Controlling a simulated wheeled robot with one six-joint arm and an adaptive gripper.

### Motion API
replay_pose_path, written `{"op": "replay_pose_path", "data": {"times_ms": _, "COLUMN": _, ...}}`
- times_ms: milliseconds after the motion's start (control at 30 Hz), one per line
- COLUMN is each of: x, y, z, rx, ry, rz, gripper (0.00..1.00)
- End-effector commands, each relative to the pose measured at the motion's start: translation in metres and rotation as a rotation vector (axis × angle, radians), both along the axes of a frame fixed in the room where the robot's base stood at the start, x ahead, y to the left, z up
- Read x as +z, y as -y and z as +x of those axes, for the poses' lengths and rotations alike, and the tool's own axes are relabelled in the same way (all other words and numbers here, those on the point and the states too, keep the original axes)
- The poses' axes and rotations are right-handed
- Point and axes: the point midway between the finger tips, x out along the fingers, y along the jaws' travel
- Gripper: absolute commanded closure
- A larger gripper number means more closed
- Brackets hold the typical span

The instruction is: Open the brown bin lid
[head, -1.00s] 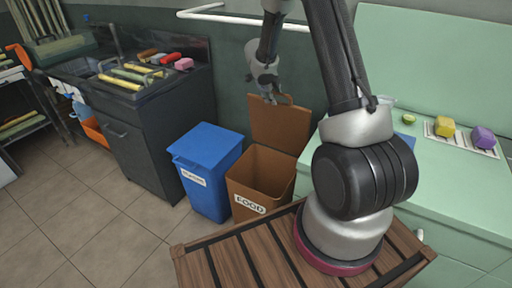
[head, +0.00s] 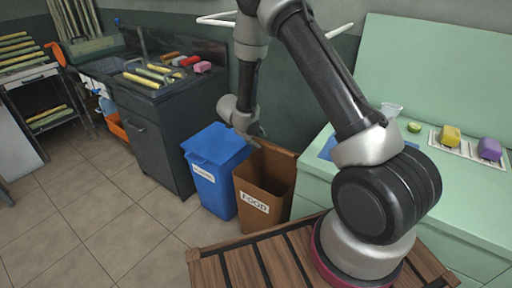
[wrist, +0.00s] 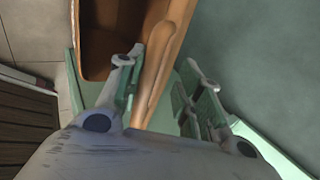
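The brown bin (head: 273,178), labelled FOOD, stands uncovered beside the blue bin, and I see into it. Its lid (wrist: 166,62) is open, seen nearly edge-on along the bin's rim in the wrist view. The head view shows no raised lid panel above the bin. My gripper (head: 254,138) is low over the bin's back edge. In the wrist view my gripper (wrist: 160,88) has its fingers spread, one on each side of the lid's edge. The right finger looks apart from the lid; contact on the left is unclear.
The blue bin (head: 216,168) with its lid down stands just left. A dark sink cabinet (head: 165,135) is farther left. The green counter (head: 460,200) is close on the right, and a wall with a white rail is behind. Tiled floor in front is free.

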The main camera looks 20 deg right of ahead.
Motion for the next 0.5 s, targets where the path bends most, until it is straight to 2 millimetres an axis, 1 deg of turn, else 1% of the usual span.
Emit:
{"op": "replay_pose_path", "data": {"times_ms": 33, "x": -0.007, "y": -0.005, "z": -0.001, "rx": 0.002, "ry": 0.007, "rz": -0.019, "gripper": 0.65}}
{"op": "replay_pose_path", "data": {"times_ms": 200, "x": -0.019, "y": -0.013, "z": -0.002, "rx": 0.001, "ry": 0.038, "rz": -0.059, "gripper": 0.65}}
{"op": "replay_pose_path", "data": {"times_ms": 500, "x": -0.021, "y": -0.015, "z": -0.002, "rx": 0.000, "ry": 0.051, "rz": -0.069, "gripper": 0.65}}
